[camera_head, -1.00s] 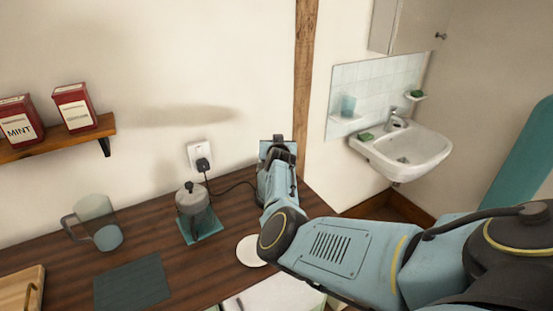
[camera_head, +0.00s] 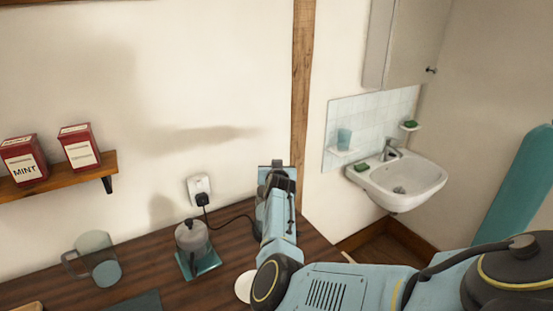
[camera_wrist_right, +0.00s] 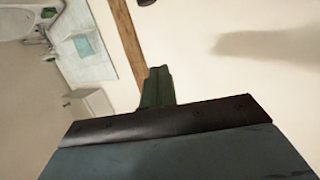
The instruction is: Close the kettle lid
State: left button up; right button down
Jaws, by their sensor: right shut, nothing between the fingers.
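A small grey kettle (camera_head: 192,235) with a dark knob on top stands on a teal square base (camera_head: 201,264) on the wooden counter, near the wall. It is too small to tell whether its lid is open or shut. My right arm comes in from the right and reaches up beside the kettle. My right gripper (camera_head: 278,172) is raised to the right of the kettle, apart from it. In the right wrist view its fingers (camera_wrist_right: 157,86) are together and empty, against the wall. The kettle is not in that view. My left gripper is not in view.
A glass mug (camera_head: 101,262) stands left of the kettle. A wall socket (camera_head: 199,188) with a black plug and cord is behind it. A shelf (camera_head: 60,173) holds red tins (camera_head: 78,148). A white disc (camera_head: 243,287) lies partly behind my arm. A sink (camera_head: 397,181) is at right.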

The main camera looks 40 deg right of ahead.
jog(key=s+a+r, duration=0.3)
jog(key=s+r, duration=0.1)
jog(key=r, duration=0.1)
jog(key=shift+s+a, duration=0.15)
jog(key=shift+s, duration=0.05)
jog(key=shift+r, duration=0.1)
jog(key=s+a+f+n+g+y, duration=0.3)
jog(key=s+a+f, duration=0.3)
jog(key=s+a, duration=0.55)
jog(key=s+a+f+n+g+y, duration=0.4)
jog(key=s+a, duration=0.4)
jog(key=s, duration=0.6)
jog(key=s+a+f+n+g+y, duration=0.1)
jog(key=s+a+f+n+y, duration=0.15)
jog(key=s+a+f, duration=0.8)
notch_tip(320, 180, down, 28)
jog(key=s+d+g+b, duration=0.2)
jog(key=s+b, duration=0.1)
jog(key=b, duration=0.6)
jog(key=s+d+f+b, duration=0.1)
jog(key=s+f+b, duration=0.3)
jog(key=s+f, duration=0.4)
jog(key=s+d+f+n+b, duration=0.1)
jog(key=s+f+b, duration=0.3)
jog(key=f, duration=1.2)
jog(key=s, duration=0.4)
jog(key=shift+s+d+g, duration=0.25)
jog(key=shift+s+g, duration=0.1)
jog(key=shift+g, duration=0.05)
